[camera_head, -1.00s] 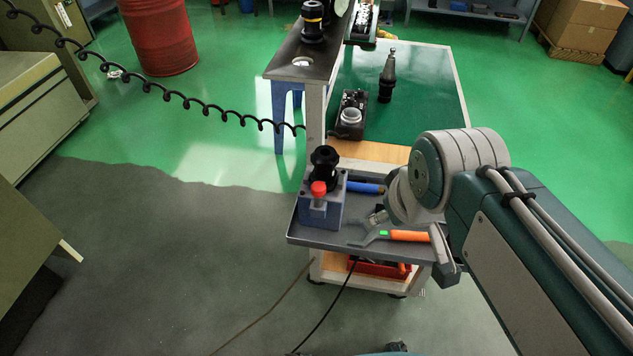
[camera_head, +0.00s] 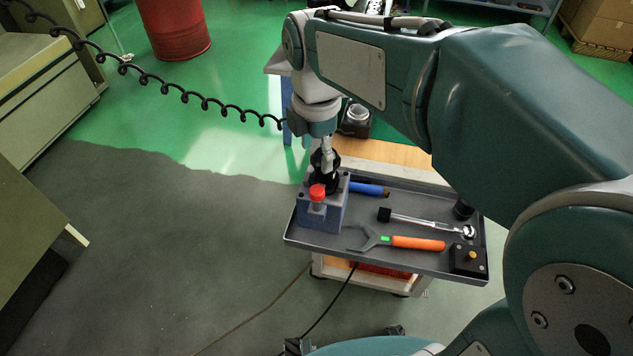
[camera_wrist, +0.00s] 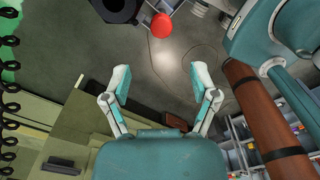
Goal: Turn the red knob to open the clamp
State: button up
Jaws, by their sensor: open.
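The red knob (camera_head: 317,191) stands on the front of the grey-blue clamp block (camera_head: 322,216), at the left end of the tray. A black round tool holder (camera_head: 331,170) stands in the clamp, behind the knob. My gripper (camera_head: 325,156) points down above and behind the knob, in line with the black holder; whether it touches the holder is unclear. In the wrist view the red knob (camera_wrist: 162,25) is at the top, beyond the fingertips, with the black holder (camera_wrist: 118,8) at its upper left. My gripper (camera_wrist: 161,78) is open, with nothing between its fingers.
A coiled black cable (camera_head: 185,96) hangs at the left. Floor left of the tray is clear.

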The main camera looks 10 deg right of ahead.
aim_at(317, 189)
notch_tip(317, 189, down, 10)
jog(key=shift+r, duration=0.15)
jog(key=shift+c, duration=0.3)
grip_shut()
